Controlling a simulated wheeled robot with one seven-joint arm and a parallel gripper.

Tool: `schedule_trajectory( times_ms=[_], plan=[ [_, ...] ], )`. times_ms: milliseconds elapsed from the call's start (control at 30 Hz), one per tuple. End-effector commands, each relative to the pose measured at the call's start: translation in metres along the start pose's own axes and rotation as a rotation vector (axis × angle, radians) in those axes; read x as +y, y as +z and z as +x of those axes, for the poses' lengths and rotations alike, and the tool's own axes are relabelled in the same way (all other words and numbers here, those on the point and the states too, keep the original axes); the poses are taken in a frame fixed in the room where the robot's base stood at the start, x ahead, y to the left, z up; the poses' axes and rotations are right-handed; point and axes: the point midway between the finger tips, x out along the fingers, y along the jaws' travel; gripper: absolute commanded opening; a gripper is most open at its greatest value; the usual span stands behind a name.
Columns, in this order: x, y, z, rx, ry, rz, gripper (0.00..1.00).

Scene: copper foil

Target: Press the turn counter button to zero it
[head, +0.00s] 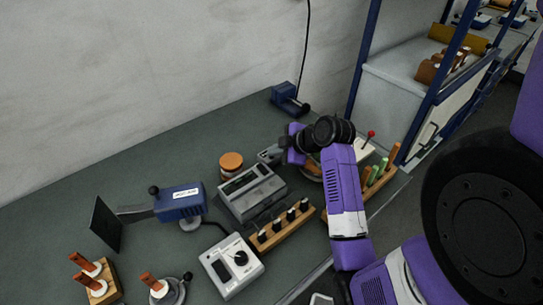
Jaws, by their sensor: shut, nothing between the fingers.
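A grey box (265,200) with a dark display-like strip on its top stands mid-bench and looks like the turn counter. Its button cannot be made out at this size. My gripper (266,155) is shut and empty, at the end of my purple arm. In the picture it appears just above the back right corner of the grey box. Whether it touches the box cannot be told.
An orange-lidded jar (231,161) stands behind the box. A wooden rack (283,232) with black-topped tools lies in front, beside a pale knob box (222,277). A blue labelled device (180,203) stands left. A rack of coloured handles (380,177) is right. The back left bench is clear.

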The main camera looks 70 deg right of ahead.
Motion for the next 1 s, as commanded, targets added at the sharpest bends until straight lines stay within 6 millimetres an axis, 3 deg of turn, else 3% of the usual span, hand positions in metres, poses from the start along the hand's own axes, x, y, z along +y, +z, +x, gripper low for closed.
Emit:
schedule_trajectory(
  times_ms=[1000],
  plan=[
    [0.008,-0.009,-0.012,0.0,-0.001,0.0,0.0]
  ],
)
